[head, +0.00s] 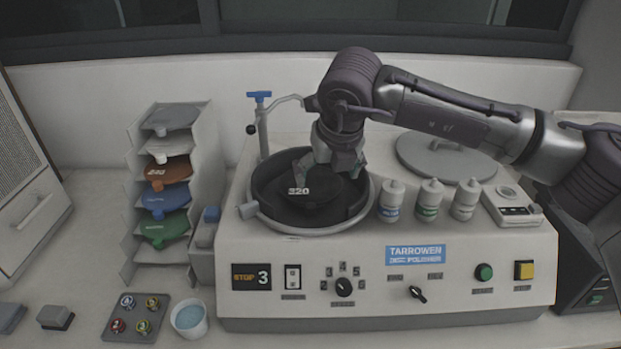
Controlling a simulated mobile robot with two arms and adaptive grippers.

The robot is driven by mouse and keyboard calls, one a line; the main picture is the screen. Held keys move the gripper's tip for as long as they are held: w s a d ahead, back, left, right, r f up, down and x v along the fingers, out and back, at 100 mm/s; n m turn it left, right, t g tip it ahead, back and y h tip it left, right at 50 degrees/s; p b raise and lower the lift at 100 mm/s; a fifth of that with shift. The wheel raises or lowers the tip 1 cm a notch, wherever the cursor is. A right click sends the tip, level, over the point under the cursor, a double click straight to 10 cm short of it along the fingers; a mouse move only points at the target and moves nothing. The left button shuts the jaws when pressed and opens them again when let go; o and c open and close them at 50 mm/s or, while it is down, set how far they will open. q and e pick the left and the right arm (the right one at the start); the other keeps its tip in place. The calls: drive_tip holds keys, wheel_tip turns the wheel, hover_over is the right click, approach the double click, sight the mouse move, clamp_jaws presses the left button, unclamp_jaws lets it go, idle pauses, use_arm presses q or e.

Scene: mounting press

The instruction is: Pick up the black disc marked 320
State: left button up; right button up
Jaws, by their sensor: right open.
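The black disc marked 320 (300,191) lies in the dark round bowl (268,217) of the disc polisher. Its white number shows at its left part. My right gripper (329,172) reaches in from the right and points down over the bowl, at the disc's upper right. Its fingers are spread, with one on each side of the disc's back part. Whether they touch the disc cannot be told. The gripper hides some of the disc's far edge. My left gripper is not in view.
A tap (262,125) stands at the bowl's back left. Several bottles (430,199) and a round grey lid (445,158) are right of the bowl. A rack (207,160) of coloured discs stands left. A small cup (189,319) and a sample tray (137,318) lie in front.

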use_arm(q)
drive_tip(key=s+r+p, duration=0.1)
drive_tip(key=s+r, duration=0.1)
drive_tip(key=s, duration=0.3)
use_arm(e)
approach(319, 202)
drive_tip(key=f, duration=0.2)
drive_tip(key=p+x, duration=0.2)
drive_tip(key=x, duration=0.1)
drive_tip(key=p+x, duration=0.2)
drive_tip(key=shift+s+a+f, duration=0.15)
drive_tip(key=shift+a+f, duration=0.1)
drive_tip(key=shift+f, duration=0.3)
drive_tip(key=shift+r, duration=0.1)
drive_tip(key=c, duration=0.5)
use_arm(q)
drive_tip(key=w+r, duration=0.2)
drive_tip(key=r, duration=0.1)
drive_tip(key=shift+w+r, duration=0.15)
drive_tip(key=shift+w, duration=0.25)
use_arm(e)
clamp_jaws()
